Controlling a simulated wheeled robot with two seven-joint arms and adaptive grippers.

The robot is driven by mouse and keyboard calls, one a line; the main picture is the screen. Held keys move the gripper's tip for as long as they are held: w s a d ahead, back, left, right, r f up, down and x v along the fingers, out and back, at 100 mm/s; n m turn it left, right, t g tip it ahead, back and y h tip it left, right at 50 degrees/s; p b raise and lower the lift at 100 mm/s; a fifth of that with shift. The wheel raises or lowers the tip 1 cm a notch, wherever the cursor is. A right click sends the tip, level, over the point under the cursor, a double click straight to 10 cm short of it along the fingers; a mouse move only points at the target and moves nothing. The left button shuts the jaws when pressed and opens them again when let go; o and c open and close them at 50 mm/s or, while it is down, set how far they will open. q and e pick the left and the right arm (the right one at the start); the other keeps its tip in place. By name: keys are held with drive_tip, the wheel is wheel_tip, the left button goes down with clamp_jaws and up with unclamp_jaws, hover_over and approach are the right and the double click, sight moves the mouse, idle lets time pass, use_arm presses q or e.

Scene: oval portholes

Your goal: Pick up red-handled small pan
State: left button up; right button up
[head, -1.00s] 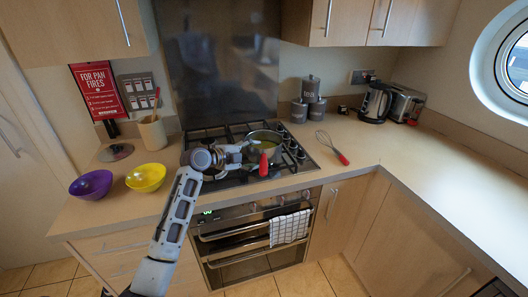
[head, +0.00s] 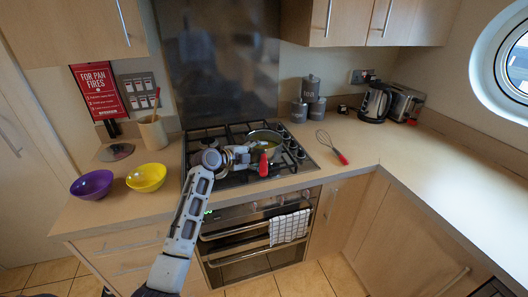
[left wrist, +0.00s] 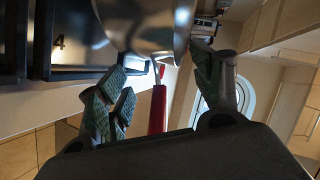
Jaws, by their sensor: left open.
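The small pan (head: 268,137) is a steel pan on the stove, with a red handle (head: 264,164) pointing toward the front. In the left wrist view the pan's shiny underside (left wrist: 145,22) fills the top, and the red handle (left wrist: 157,110) hangs between the fingers. My left gripper (head: 243,154) is at the pan's left front, beside the handle. Its fingers (left wrist: 165,92) are open on either side of the handle, with gaps visible. The pan's contents look yellow-green. My right gripper is not seen.
A whisk with a red handle (head: 341,157) lies right of the stove (head: 225,133). Purple (head: 91,184) and yellow (head: 146,177) bowls stand on the left counter. A checked towel (head: 289,227) hangs on the oven. The right counter (head: 460,165) is mostly clear.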

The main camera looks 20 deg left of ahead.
sight(265, 153)
use_arm(q)
drive_tip(key=shift+w+d+f, duration=0.3)
drive_tip(key=shift+w+d, duration=0.1)
drive_tip(key=shift+w, duration=0.15)
drive_tip(key=shift+w+d+f, duration=0.25)
drive_tip(key=shift+w+d, duration=0.05)
drive_tip(key=shift+w, duration=0.2)
drive_tip(key=shift+w+d+f, duration=0.1)
drive_tip(key=shift+w, duration=0.05)
drive_tip(key=shift+c, duration=1)
drive_tip(key=c, duration=1.2)
clamp_jaws()
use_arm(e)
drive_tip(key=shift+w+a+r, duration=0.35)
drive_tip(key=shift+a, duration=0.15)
